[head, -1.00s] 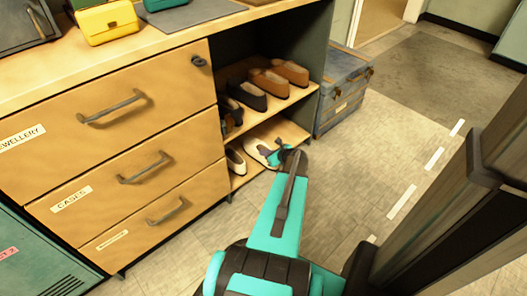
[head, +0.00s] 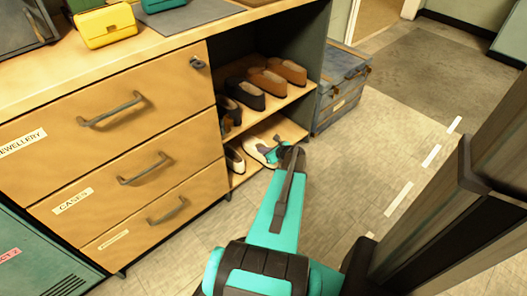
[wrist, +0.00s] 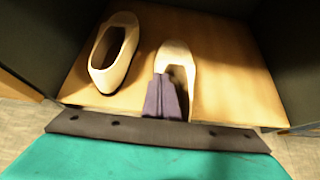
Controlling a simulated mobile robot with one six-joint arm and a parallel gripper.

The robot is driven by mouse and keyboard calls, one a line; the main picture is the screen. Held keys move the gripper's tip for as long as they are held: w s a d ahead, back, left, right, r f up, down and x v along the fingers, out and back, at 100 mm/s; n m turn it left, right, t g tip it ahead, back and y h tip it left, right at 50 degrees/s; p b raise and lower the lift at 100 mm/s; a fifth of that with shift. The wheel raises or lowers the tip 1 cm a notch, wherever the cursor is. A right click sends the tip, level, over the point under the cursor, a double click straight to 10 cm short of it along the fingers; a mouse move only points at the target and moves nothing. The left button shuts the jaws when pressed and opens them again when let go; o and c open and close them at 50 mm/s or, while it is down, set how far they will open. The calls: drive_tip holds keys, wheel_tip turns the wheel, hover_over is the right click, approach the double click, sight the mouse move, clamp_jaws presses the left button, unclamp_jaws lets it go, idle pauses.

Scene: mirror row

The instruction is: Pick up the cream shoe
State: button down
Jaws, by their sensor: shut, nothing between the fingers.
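Two cream shoes stand on the lower shelf of the open compartment. The left shoe (wrist: 108,78) stands clear of my gripper in the wrist view and shows partly behind the cabinet side in the head view (head: 235,159). The right shoe (wrist: 176,53) also shows in the head view (head: 254,147), partly hidden by my gripper (head: 270,154). In the wrist view my gripper's fingers (wrist: 164,98) are together and overlap the near, open part of the right shoe. They hold nothing. I cannot tell whether they touch the shoe.
The upper shelf (head: 290,100) above holds several brown and dark shoes. Dark compartment walls (wrist: 287,50) flank the shoes. Drawers (head: 110,112) stand to the left, a blue chest (head: 342,92) to the right. The floor (head: 375,140) in front is free.

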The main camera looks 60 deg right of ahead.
drive_tip(key=shift+r, duration=0.3)
drive_tip(key=s+a+p, duration=0.2)
drive_tip(key=s+a, duration=0.1)
drive_tip(key=s, duration=0.8)
drive_tip(key=shift+s+a+f, duration=0.15)
drive_tip(key=shift+s+a, duration=0.15)
drive_tip(key=shift+a, duration=0.05)
